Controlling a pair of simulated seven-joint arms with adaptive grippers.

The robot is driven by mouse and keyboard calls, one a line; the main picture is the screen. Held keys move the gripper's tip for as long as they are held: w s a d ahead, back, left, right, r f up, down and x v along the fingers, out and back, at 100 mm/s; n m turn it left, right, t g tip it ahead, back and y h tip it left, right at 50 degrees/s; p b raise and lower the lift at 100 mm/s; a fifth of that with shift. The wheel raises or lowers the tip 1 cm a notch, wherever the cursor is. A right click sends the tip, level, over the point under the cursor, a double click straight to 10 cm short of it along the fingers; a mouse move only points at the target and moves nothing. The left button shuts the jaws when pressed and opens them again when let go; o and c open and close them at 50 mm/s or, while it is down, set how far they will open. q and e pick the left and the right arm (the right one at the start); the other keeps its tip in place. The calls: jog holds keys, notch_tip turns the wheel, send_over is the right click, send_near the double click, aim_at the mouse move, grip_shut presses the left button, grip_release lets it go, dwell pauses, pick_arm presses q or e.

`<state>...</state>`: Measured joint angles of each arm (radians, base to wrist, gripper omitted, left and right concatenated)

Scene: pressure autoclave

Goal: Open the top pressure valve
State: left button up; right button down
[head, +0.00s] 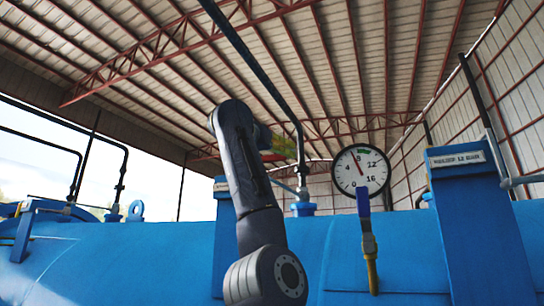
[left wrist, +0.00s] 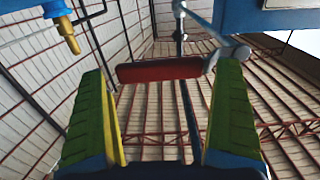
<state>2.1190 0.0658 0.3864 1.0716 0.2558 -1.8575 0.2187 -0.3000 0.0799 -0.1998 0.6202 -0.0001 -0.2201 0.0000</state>
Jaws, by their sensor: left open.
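The top pressure valve's red lever handle (left wrist: 158,70) shows in the left wrist view, lying crosswise beyond my fingertips, with a grey metal fitting at its right end. My left gripper (left wrist: 160,100) is open, its green-padded fingers on either side of the view, and nothing is held between them. The handle appears between the fingertips and slightly past them; I cannot tell if they touch. In the head view my left gripper (head: 277,145) is partly hidden behind my arm, and the valve is mostly hidden there too. My right gripper is in neither view.
A large blue autoclave body (head: 400,250) fills the lower head view. A round pressure gauge (head: 361,169) stands right of my arm, with a brass drain tube (head: 371,265) below it. A blue labelled bracket (head: 470,200) rises at right. A dark pipe (head: 262,70) runs overhead.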

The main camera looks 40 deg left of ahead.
pick_arm(q)
jog(key=shift+w+a, duration=0.1)
jog(key=shift+w, duration=0.4)
jog(key=c, duration=1.5)
jog(key=shift+o, duration=0.2)
jog(key=shift+w+f, duration=0.1)
